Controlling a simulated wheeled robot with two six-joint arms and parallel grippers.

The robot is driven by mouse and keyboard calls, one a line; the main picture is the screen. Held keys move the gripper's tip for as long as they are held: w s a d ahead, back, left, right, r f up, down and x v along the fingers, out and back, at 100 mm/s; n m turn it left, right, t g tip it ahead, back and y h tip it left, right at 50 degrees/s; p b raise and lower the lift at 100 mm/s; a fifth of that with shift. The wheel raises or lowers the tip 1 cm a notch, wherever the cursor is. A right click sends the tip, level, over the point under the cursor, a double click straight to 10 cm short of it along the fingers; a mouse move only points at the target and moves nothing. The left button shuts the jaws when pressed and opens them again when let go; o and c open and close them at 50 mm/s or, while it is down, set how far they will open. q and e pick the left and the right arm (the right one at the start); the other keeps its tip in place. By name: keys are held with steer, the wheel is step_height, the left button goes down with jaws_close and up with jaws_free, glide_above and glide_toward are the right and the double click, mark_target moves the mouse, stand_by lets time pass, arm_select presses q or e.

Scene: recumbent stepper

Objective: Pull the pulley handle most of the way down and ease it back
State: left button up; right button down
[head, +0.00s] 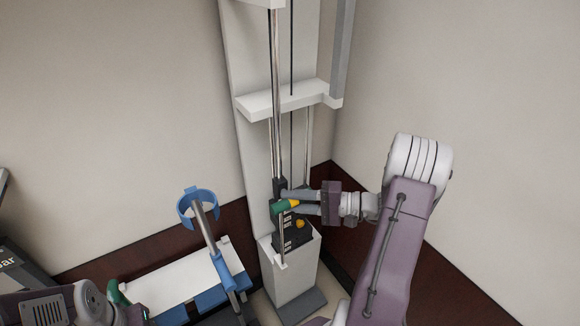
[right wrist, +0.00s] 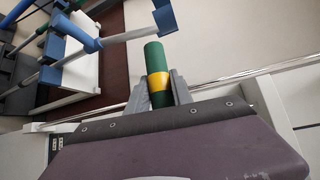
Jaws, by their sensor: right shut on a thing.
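The pulley handle (head: 285,206) is a green bar with a yellow band. It sits low in front of the white pulley tower (head: 248,120), just above the dark weight block at its base. My right gripper (head: 297,201) is shut on it. In the right wrist view the handle (right wrist: 157,75) stands between the two grey fingers, which press it around the yellow band. The handle's upper green end is free.
A dark weight block (head: 290,235) with a yellow knob stands in the tower's white base (head: 290,275). A white shelf-like bracket (head: 285,101) crosses the tower above. A blue cuff on a post (head: 200,203) and a white bench (head: 175,279) stand left. Walls close off the corner behind.

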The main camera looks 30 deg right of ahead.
steer(key=shift+s+a+r, duration=0.1)
steer(key=shift+r, duration=0.1)
steer(key=shift+r+p, duration=2.5)
steer(key=shift+r, duration=0.9)
steer(key=shift+r+p, duration=0.95)
steer(key=shift+r, duration=0.4)
steer(key=c, duration=1.1)
jaws_free()
steer(key=shift+r, duration=0.1)
